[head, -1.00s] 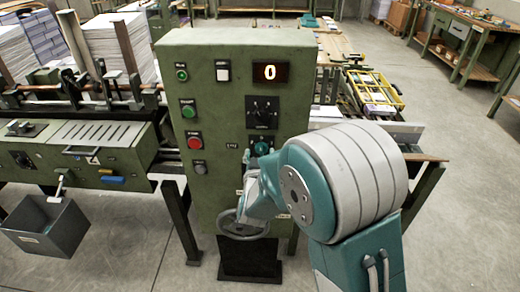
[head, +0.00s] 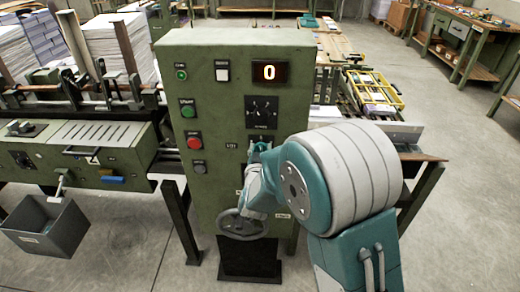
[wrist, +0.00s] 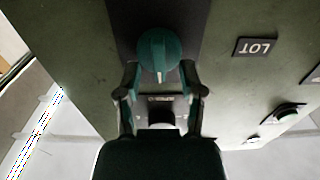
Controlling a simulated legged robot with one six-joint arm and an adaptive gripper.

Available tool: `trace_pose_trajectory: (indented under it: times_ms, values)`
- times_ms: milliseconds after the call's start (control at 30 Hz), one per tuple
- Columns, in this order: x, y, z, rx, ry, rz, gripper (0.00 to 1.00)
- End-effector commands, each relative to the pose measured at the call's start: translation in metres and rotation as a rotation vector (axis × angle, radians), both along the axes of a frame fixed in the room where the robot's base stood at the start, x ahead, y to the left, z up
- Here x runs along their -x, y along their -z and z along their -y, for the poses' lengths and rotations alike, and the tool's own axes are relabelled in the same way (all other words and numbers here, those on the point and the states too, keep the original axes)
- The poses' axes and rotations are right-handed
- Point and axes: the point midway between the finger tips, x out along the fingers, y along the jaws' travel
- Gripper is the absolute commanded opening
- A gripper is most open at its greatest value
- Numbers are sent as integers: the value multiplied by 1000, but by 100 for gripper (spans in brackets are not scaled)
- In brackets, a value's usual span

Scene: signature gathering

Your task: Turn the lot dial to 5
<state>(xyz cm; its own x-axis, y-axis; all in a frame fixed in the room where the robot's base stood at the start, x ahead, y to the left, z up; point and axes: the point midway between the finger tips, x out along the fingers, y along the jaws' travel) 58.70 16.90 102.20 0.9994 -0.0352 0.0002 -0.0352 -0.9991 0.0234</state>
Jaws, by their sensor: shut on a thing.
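In the head view, my gripper and wrist hide most of the lot dial (head: 261,145). The red display (head: 270,72) at the top of the green control cabinet (head: 215,120) reads 0.
A black dial plate (head: 262,112) sits just above the lot dial. Green (head: 188,110) and red (head: 194,142) buttons are on the cabinet's left side. A handwheel (head: 243,224) sits low on the cabinet, below my wrist. Open floor lies at the right.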

Motion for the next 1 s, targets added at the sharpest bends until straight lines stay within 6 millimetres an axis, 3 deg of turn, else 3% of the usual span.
trace_pose_trajectory:
  times_ms: [300,333,400,833,1000]
  values:
    - [0,0,-1,-23,-4,0,2]
    - [0,0,-1,-23,-4,0,55]
    - [0,0,-1,-23,-3,0,81]
    - [3,0,0,-24,-2,0,81]
    - [26,0,-2,-24,-4,0,81]
